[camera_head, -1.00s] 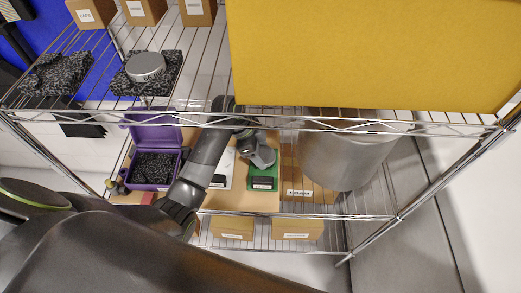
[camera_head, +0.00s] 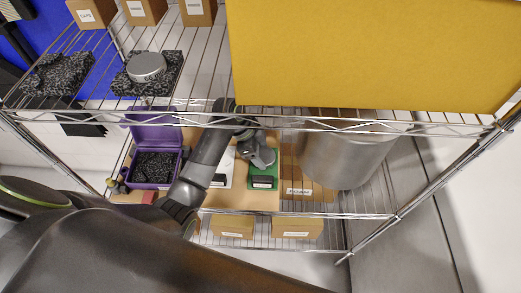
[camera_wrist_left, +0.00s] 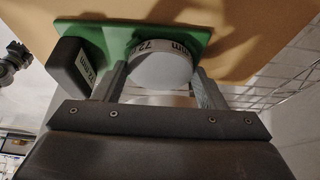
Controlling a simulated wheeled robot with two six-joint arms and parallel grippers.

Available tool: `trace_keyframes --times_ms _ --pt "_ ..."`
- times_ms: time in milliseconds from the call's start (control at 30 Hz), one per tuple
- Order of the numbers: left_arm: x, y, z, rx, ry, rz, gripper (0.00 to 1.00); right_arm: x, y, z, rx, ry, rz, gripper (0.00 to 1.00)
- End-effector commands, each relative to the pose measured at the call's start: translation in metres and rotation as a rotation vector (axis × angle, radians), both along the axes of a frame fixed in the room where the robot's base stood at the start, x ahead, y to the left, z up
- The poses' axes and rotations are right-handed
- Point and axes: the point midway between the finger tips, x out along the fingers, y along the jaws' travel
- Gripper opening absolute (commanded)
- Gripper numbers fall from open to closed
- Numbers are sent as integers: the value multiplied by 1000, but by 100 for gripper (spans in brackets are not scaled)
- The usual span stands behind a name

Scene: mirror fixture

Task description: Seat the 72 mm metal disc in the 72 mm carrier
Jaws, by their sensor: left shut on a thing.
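My left gripper (camera_wrist_left: 159,74) is shut on the metal disc (camera_wrist_left: 160,72), a pale round disc with "72 mm" on its rim, seen in the left wrist view. The disc is in front of the green carrier base (camera_wrist_left: 196,35), which has a black labelled block (camera_wrist_left: 72,67) at one side. Whether the disc touches the carrier or is inside its seat I cannot tell. In the head view the left gripper (camera_head: 262,158) is over the far part of the green carrier (camera_head: 263,170), on the lower shelf; the disc is hidden there. My right gripper is not in view.
A purple case (camera_head: 155,133) with dark foam stands open left of the carrier. A white card (camera_head: 227,168) lies between them. A grey bin (camera_head: 345,158) stands to the right. Another metal disc (camera_head: 146,66) rests on foam on the upper shelf, beside a large yellow panel (camera_head: 370,55).

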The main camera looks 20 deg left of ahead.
Motion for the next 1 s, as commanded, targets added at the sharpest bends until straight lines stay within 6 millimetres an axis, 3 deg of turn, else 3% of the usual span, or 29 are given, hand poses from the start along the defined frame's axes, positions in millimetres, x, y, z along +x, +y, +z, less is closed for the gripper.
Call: trace_keyframes --times_ms 333,367,567,1000 --pt "0 0 -1 -1 -1 0 38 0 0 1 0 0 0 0" --pt "0 0 -1 -1 -1 0 66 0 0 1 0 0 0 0" --pt "0 0 -1 -1 -1 0 90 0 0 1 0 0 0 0" --pt "0 0 8 0 0 1 90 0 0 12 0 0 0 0"
